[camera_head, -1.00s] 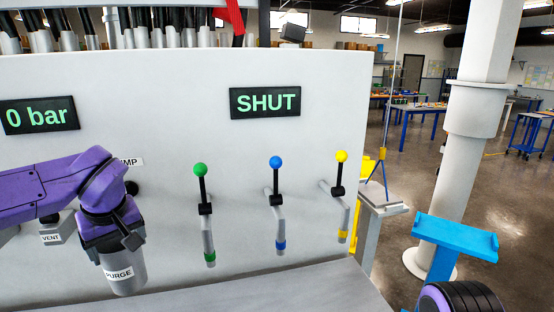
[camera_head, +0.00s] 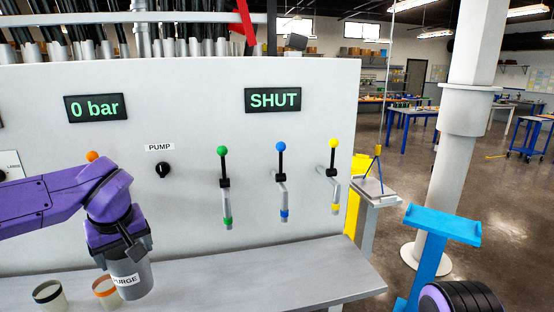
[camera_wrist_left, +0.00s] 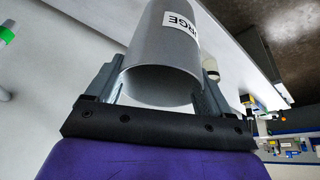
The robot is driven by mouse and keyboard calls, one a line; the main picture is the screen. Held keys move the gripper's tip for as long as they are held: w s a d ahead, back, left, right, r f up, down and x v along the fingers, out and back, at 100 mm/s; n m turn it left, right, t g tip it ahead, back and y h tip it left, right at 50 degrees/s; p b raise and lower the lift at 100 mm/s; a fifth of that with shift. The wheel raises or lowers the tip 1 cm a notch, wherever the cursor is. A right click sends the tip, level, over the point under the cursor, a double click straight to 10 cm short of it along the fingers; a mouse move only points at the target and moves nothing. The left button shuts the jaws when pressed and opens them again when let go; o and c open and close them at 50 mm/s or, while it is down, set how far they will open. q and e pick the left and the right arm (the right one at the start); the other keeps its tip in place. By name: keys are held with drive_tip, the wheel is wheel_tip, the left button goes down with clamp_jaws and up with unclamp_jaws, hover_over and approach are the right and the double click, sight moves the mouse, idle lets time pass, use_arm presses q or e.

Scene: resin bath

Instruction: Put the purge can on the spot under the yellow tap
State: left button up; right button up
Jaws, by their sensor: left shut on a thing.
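The grey purge can (camera_head: 130,280), labelled PURGE, is held by my left gripper (camera_head: 122,250) at the left of the head view. In the left wrist view the purge can (camera_wrist_left: 165,60) sits between the two fingers of the left gripper (camera_wrist_left: 165,88). The yellow tap (camera_head: 333,172) is the rightmost of three taps on the white panel, with a yellow ball on its lever and a yellow band at its spout. The held can is well to the left of it. The spot under the tap cannot be made out on the shelf. My right gripper is not in view.
The green tap (camera_head: 223,185) and blue tap (camera_head: 282,180) stand between the can and the yellow tap. Two cups, one black-rimmed (camera_head: 50,297) and one orange-rimmed (camera_head: 106,292), are by the can. The grey shelf (camera_head: 270,275) is clear below the taps.

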use_arm(q)
drive_tip(key=s+d+f+m+h, duration=0.2)
drive_tip(key=d+f+m, duration=0.3)
drive_tip(key=f, duration=0.4)
drive_tip(key=s+d+f+m+h, duration=0.1)
drive_tip(key=d+f+m, duration=0.2)
drive_tip(key=d+f, duration=0.5)
wheel_tip(320, 180, down, 13)
drive_tip(key=a+b, duration=0.1)
drive_tip(key=b, duration=1.1)
drive_tip(key=shift+a+t, duration=0.2)
drive_tip(key=shift+t, duration=0.2)
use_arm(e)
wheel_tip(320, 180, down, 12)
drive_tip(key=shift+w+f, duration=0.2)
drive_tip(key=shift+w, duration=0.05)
